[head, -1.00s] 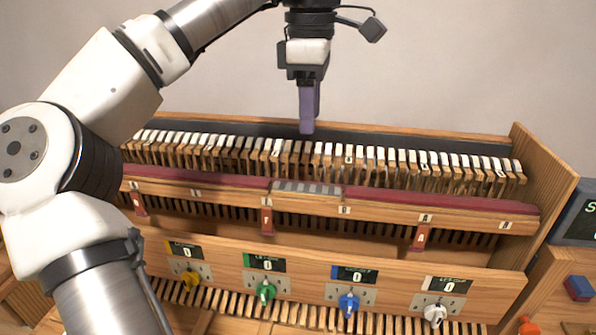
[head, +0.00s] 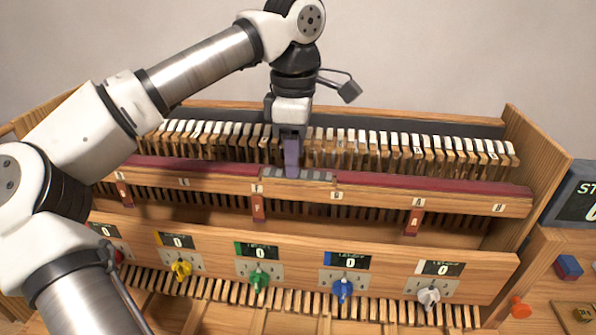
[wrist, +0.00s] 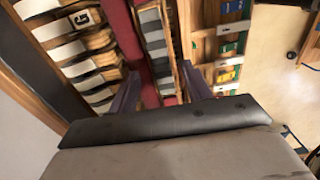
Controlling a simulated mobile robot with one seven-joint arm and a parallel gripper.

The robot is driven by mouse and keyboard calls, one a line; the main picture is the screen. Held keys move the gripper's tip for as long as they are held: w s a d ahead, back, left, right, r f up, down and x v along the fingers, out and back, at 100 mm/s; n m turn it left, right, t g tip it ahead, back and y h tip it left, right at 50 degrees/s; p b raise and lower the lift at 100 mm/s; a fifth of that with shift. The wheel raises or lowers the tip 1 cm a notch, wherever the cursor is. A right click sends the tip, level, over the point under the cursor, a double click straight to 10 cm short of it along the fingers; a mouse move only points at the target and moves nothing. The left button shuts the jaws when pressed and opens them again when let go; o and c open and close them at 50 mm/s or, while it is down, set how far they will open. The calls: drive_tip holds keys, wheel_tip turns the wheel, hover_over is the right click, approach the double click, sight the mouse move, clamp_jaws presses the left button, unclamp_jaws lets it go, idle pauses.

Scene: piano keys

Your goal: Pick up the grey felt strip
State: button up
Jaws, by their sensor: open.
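The grey felt strip (head: 318,175) is a short band in lighter and darker grey blocks. It lies on the long rail between two dark red stretches. In the wrist view my gripper (wrist: 160,92) is open, one finger on each side of the strip's line. Whether a finger touches the strip or rail cannot be told.
A row of white-topped keys (head: 400,140) stands close behind the rail, below a wooden back edge. The dark red felt (head: 430,187) continues along the rail. Coloured knobs with small displays (head: 342,288) are on the front panel. A wooden side wall (head: 535,155) closes the right.

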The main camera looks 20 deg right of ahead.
drive_tip(key=shift+f, duration=1.45)
drive_tip(key=shift+c, duration=0.4)
drive_tip(key=c, duration=1)
